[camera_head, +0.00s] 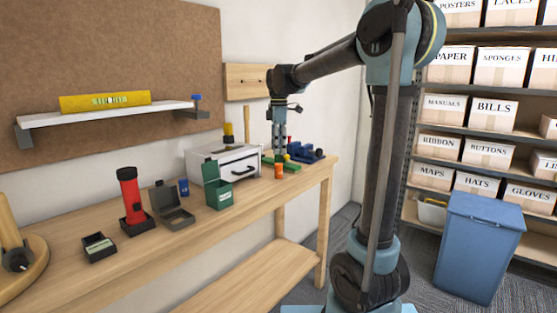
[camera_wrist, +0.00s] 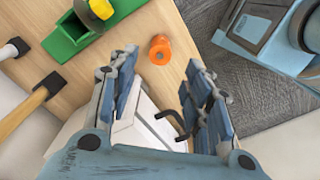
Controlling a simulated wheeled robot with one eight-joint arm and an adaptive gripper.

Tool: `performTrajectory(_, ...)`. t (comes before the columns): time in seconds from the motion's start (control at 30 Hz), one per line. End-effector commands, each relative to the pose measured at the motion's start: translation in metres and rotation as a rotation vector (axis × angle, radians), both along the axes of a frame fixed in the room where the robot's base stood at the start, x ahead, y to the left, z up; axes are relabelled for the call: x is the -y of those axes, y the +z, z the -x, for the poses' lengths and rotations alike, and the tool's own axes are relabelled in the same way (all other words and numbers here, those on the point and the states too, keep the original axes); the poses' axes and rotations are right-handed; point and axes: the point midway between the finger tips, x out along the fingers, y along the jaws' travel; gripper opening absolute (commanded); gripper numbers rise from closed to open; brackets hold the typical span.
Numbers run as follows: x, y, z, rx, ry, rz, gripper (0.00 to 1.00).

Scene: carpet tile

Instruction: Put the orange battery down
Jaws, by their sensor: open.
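The orange battery (camera_head: 278,172) stands upright on the wooden workbench (camera_head: 225,235), near its right end and to the right of the white drawer box (camera_head: 222,163). My gripper (camera_head: 279,158) is directly above it, pointing down. In the wrist view the battery (camera_wrist: 160,54) shows its round end with a darker centre, and it stands just past the fingertips, in the gap between them. The two fingers are spread, with clear space between each one and the battery. Nothing is held between them.
A green holder (camera_wrist: 62,45) with a yellow-topped item lies close beside the battery. A blue vise (camera_head: 305,153) is behind to the right. A blue can (camera_head: 184,187), open case (camera_head: 174,212) and red flashlight (camera_head: 130,192) are further left.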

Motion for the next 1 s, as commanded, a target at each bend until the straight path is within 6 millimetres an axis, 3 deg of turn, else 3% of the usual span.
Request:
performTrajectory(0.23, 0.000, 0.029, 0.000, 0.000, 0.000, 0.000, 0.45)
performTrajectory(0.57, 0.008, 0.034, 0.007, 0.003, -0.033, -0.001, 0.45)
performTrajectory(0.77, 0.049, 0.020, 0.043, 0.023, -0.226, -0.012, 0.45)
performTrajectory(1.0, 0.104, -0.012, 0.104, 0.053, -0.538, -0.033, 0.45)
